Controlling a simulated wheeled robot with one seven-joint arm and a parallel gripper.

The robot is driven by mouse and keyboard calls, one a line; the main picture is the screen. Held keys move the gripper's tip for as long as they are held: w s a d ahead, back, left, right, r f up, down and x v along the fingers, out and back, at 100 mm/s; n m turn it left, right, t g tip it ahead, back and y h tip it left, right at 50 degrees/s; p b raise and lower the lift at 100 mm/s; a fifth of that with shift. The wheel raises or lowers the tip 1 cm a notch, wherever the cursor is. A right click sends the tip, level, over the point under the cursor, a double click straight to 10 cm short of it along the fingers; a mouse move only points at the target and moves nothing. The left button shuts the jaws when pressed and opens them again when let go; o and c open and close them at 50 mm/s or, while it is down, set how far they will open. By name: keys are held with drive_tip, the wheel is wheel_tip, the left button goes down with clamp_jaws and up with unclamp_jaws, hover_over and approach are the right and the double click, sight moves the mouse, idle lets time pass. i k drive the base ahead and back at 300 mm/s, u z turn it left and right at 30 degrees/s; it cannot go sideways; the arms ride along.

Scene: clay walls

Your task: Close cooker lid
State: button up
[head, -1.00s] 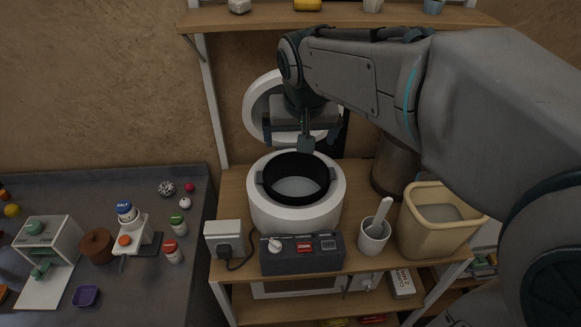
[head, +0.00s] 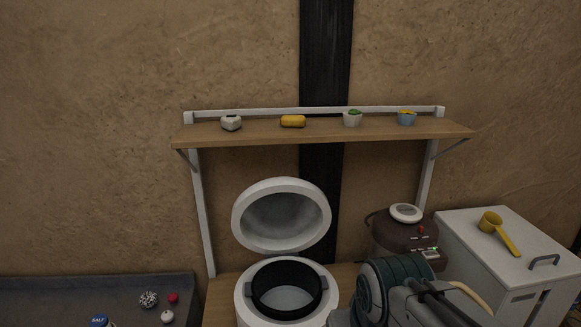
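The white round cooker (head: 243,300) stands on the wooden stand at the bottom of the head view, its lower part cut off by the frame edge. Its lid (head: 284,188) is open, tilted up behind the pot with the grey inside facing forward. The black inner pot (head: 257,289) with grey side handles sits in the cooker, and its pale bottom shows. My arm enters at the lower right, beside the cooker's right side. My gripper does not show, so its opening is hidden.
A wooden shelf (head: 260,134) with small items hangs above the lid. A dark brown appliance (head: 393,238) stands right of the lid, and a white box (head: 480,251) with a yellow scoop (head: 502,233) farther right. A grey counter (head: 60,296) is at the lower left.

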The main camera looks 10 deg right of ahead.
sight(281, 214)
drive_tip(key=z, duration=0.45)
drive_tip(key=k, duration=1.15)
drive_tip(key=z, duration=1.25)
drive_tip(key=i, duration=0.95)
drive_tip(key=u, duration=0.85)
drive_tip(key=i, duration=0.65)
drive_tip(key=u, duration=0.75)
